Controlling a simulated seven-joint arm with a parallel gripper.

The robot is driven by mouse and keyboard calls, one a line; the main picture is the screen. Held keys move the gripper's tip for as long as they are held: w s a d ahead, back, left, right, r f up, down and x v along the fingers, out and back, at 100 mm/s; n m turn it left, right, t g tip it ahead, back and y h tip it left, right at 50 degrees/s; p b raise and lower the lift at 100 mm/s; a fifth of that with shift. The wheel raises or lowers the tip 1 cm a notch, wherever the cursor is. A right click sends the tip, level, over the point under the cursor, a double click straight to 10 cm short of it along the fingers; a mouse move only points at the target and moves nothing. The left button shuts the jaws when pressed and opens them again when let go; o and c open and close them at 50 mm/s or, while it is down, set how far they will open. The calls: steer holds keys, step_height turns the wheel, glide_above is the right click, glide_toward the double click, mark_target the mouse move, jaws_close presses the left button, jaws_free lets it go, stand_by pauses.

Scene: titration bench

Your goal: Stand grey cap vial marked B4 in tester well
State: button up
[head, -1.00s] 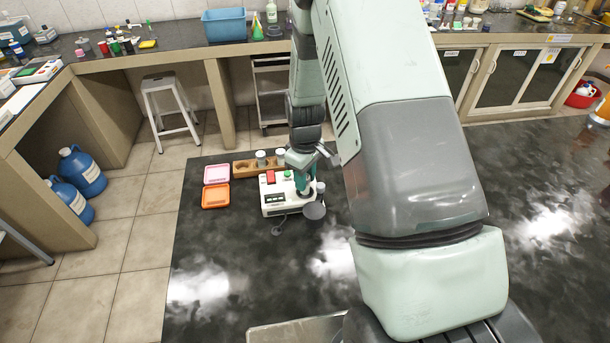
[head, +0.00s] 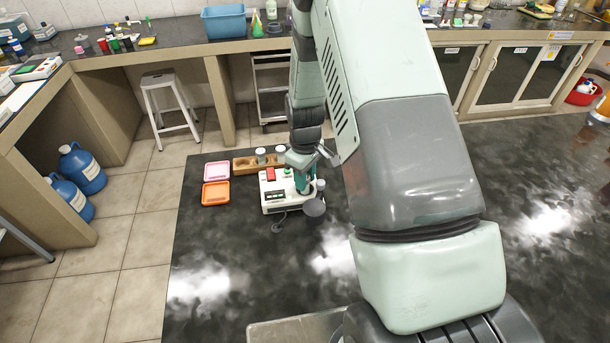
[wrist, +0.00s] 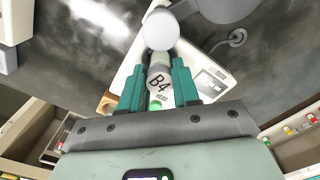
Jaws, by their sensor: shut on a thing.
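My gripper (wrist: 158,66) is shut on the vial marked B4 (wrist: 159,84), one teal finger on each side of it. The vial's round pale grey cap (wrist: 160,30) shows beyond the fingertips in the wrist view. The white tester (wrist: 210,77) lies behind the vial. In the head view my gripper (head: 303,185) is low over the right part of the tester (head: 272,196). The tester's round grey lid (head: 314,208) stands open at its front right. The well and the vial's bottom are hidden, so I cannot tell whether the vial is in the well.
A wooden rack (head: 243,165) with grey-capped vials (head: 261,155) stands behind the tester. A pink tray (head: 216,171) and an orange tray (head: 215,194) lie to its left. The dark table (head: 235,250) is clear in front. My arm hides much of the right side.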

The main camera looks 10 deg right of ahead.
steer(key=shift+f, duration=0.7)
steer(key=o, duration=1.3)
steer(key=shift+r, duration=3)
